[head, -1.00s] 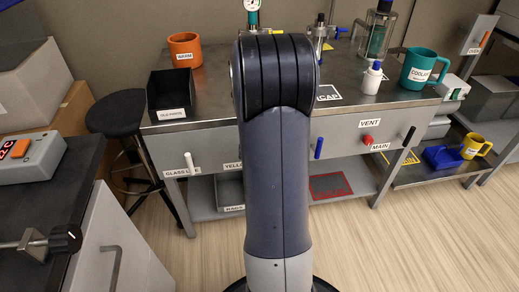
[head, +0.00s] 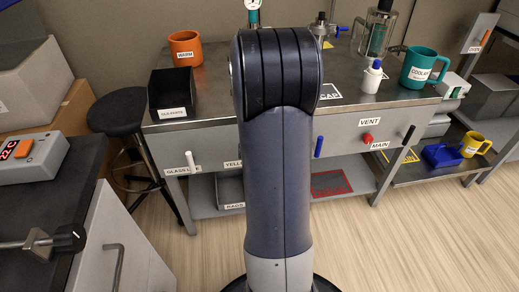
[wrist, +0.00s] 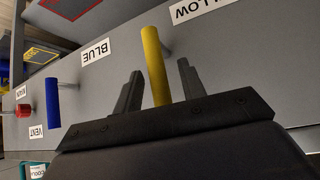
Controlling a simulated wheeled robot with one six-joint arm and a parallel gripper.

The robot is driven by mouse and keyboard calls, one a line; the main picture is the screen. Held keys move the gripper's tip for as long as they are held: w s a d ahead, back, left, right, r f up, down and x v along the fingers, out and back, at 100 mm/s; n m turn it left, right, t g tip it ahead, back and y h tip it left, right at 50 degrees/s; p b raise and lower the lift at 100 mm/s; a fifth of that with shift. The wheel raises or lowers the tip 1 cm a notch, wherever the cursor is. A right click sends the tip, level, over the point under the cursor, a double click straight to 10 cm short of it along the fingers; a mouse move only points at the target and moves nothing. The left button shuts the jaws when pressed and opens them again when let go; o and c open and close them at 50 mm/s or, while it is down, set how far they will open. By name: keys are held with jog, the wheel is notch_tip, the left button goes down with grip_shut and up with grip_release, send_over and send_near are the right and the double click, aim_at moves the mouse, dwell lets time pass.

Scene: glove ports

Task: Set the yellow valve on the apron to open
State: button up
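The yellow valve's handle (wrist: 154,60) is a yellow bar standing out in front of the grey apron in the wrist view, which shows the apron upside down. My gripper (wrist: 158,76) is open, with one dark finger on each side of the handle. The handle's near end is hidden behind the gripper body, and I cannot tell whether a finger touches it. The handle lies roughly parallel to the blue handle (wrist: 53,103). In the head view my arm hides the yellow valve and my gripper; part of its label (head: 233,163) shows.
The blue handle (head: 319,147) and red knob (head: 367,139) are on the apron right of my arm. A white handle (head: 190,161) is at left. The bench top holds an orange mug (head: 185,50), a black bin (head: 172,95) and a white bottle (head: 372,78). Floor is clear at right.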

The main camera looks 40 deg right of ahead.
jog(key=p+v, duration=0.4)
jog(key=v, duration=0.4)
jog(key=shift+s+a+r, duration=0.2)
jog(key=shift+s+r, duration=0.05)
jog(key=b+x, duration=0.6)
jog(key=x, duration=0.5)
jog(key=shift+w, duration=0.1)
jog(key=shift+r+p, duration=0.25)
jog(key=shift+p, duration=0.05)
